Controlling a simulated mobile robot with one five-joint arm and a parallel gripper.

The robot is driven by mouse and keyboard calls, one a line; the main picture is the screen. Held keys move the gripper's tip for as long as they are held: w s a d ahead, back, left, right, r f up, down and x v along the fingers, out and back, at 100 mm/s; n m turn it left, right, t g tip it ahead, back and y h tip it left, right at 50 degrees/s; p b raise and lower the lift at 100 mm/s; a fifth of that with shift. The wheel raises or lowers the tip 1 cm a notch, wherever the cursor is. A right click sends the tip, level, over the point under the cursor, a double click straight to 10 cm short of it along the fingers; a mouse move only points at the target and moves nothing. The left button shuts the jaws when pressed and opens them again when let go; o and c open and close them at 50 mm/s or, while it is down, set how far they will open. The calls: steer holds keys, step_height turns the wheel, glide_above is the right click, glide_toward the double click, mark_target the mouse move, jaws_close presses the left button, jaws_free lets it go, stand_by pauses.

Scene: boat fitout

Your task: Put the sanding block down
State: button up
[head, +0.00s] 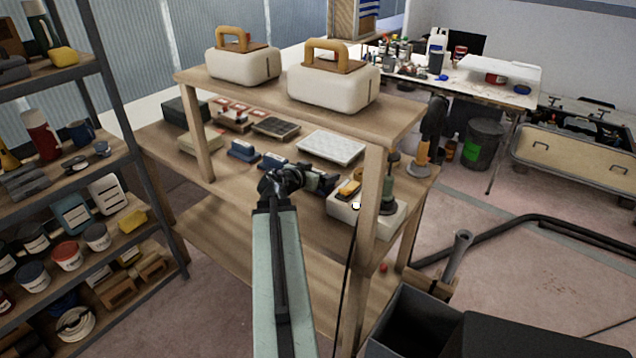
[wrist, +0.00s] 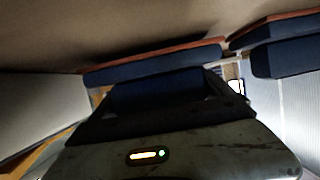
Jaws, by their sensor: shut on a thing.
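My gripper (head: 288,182) reaches over the middle shelf of the wooden bench, in front of a row of dark blue blocks. In the wrist view my gripper (wrist: 160,98) is shut on a dark blue sanding block (wrist: 150,66) with a thin rust-coloured face along its edge. This face is close to a brown surface, with a dark shadow between; I cannot tell if they touch. In the head view my gripper and arm largely hide the held block. A second dark blue block (wrist: 285,42) is close beside it in the wrist view.
Blue blocks (head: 243,150) stand left of my gripper on the wooden shelf (head: 225,188). A white gridded tray (head: 333,147) lies behind. A white box (head: 375,221) and bench post (head: 369,200) are to the right. The upper shelf (head: 250,92) overhangs, bearing two white cases.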

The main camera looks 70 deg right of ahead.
steer(key=shift+f, duration=0.4)
steer(key=o, duration=1.2)
steer(key=shift+o, duration=0.3)
